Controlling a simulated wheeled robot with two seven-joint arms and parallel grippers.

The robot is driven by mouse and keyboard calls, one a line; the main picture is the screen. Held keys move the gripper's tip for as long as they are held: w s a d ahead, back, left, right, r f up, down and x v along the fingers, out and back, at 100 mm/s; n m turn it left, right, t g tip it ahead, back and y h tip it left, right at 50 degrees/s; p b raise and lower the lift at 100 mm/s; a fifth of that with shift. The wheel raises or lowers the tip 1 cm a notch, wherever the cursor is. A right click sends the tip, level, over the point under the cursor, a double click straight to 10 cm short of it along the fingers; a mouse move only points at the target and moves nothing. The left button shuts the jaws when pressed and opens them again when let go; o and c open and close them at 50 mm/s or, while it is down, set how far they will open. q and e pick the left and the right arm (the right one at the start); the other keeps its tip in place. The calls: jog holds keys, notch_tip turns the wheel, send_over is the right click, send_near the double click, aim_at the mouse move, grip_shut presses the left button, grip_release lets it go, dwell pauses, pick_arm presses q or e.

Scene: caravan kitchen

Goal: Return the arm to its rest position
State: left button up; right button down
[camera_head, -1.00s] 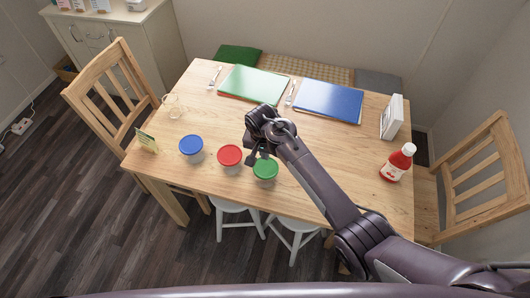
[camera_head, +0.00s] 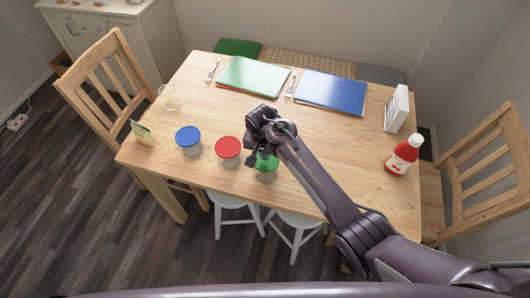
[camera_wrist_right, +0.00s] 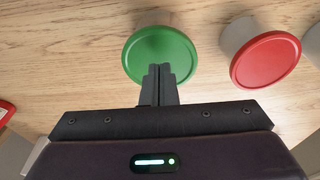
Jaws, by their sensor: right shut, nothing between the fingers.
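My right arm reaches in from the lower right in the head view. My right gripper (camera_head: 256,158) hangs over the table (camera_head: 330,140) beside the green-lidded tub (camera_head: 268,168) and partly hides its lid. In the right wrist view, the gripper fingers (camera_wrist_right: 158,70) are shut together with nothing between them. Their tips overlap the green lid (camera_wrist_right: 180,50) in the picture; whether they touch it I cannot tell. The left gripper is not in view.
A red-lidded tub (camera_head: 228,149) and a blue-lidded tub (camera_head: 188,139) stand left of the green one. A ketchup bottle (camera_head: 402,156) and white holder (camera_head: 397,108) stand at the right. Green (camera_head: 253,77) and blue (camera_head: 330,91) folders lie at the back. Chairs flank the table.

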jog(key=shift+f, duration=0.45)
jog(key=shift+s+f+b, duration=0.15)
jog(key=shift+f+b, duration=0.1)
jog(key=shift+b, duration=0.05)
jog(key=shift+s+f, duration=0.2)
jog(key=shift+f, duration=0.05)
jog(key=r+p, duration=0.6)
jog(key=shift+w+r, duration=0.15)
jog(key=shift+w, duration=0.15)
